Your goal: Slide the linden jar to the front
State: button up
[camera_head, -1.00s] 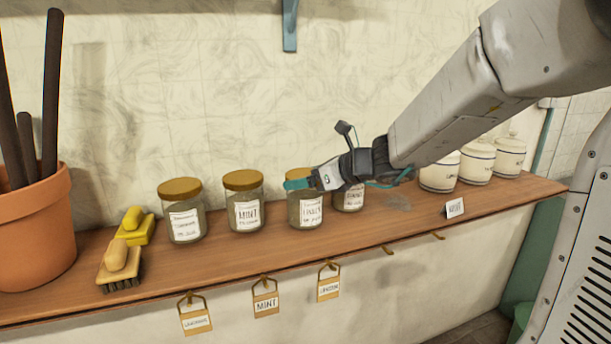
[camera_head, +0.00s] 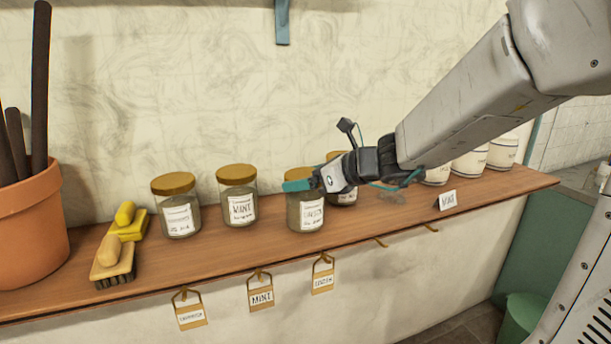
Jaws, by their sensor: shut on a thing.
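The linden jar (camera_head: 306,213) is a glass jar with a white label. It stands upright on the wooden shelf (camera_head: 225,258), a little nearer the front edge than the mint jar (camera_head: 238,197) on its left. A paper tag (camera_head: 323,276) that seems to read linden hangs from the shelf's front edge below the jar.
A labelled jar (camera_head: 178,207) stands left of the mint jar. Another jar (camera_head: 343,197) stands close behind my gripper, partly hidden. Brushes (camera_head: 113,258) and a terracotta pot (camera_head: 30,225) are at the left. White canisters (camera_head: 470,163) and a small card (camera_head: 447,200) are at the right.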

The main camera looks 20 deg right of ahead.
jog(key=shift+s, duration=0.4)
jog(key=o, duration=1.1)
jog(key=shift+o, duration=0.2)
